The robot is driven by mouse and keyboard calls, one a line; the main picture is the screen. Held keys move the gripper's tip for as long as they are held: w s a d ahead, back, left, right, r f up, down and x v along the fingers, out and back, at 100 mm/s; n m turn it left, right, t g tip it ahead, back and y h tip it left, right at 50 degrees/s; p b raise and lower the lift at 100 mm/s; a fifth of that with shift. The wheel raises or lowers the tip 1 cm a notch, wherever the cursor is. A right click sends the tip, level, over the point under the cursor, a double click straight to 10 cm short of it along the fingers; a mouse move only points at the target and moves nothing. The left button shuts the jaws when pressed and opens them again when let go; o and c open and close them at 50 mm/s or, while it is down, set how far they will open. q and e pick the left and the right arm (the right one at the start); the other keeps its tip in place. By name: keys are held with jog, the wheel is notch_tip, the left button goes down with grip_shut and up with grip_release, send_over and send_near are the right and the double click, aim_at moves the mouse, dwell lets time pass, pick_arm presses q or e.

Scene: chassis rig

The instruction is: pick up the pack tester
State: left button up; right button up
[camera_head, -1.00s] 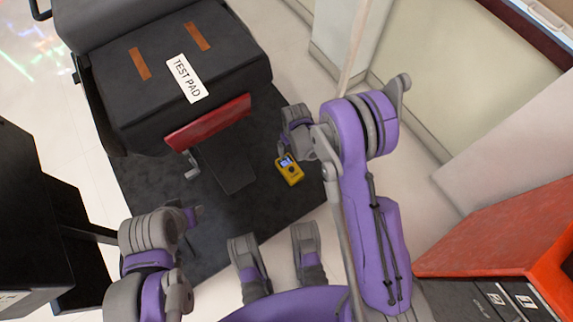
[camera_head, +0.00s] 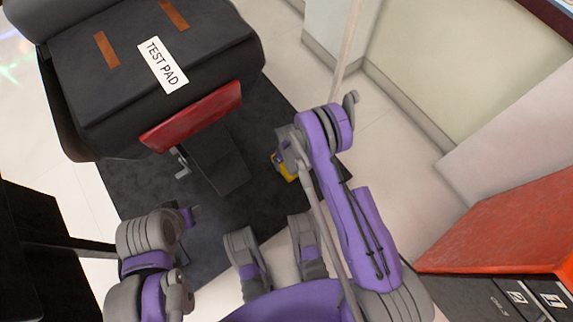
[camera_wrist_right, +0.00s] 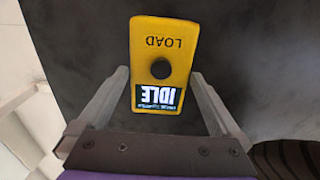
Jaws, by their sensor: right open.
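The pack tester (camera_wrist_right: 161,50) is a yellow box with a black knob, the word LOAD and a small screen reading IDLE. It lies on the dark floor mat; in the head view only part of the yellow pack tester (camera_head: 289,171) shows, the rest hidden by my right gripper. My right gripper (camera_wrist_right: 158,85) is open, with one finger on each side of the screen end of the tester. I cannot tell whether the fingers touch it. My left gripper (camera_head: 192,216) is at the lower left, away from the tester; its jaws are not clear.
A black bench with a TEST PAD label (camera_head: 162,64) and a red front bar (camera_head: 192,117) stands at upper left. A red-topped cabinet (camera_head: 510,220) is at right. The dark mat (camera_head: 140,190) has bare room left of the tester.

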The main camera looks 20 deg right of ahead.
notch_tip(320, 180, down, 2)
jog(key=shift+f, duration=0.15)
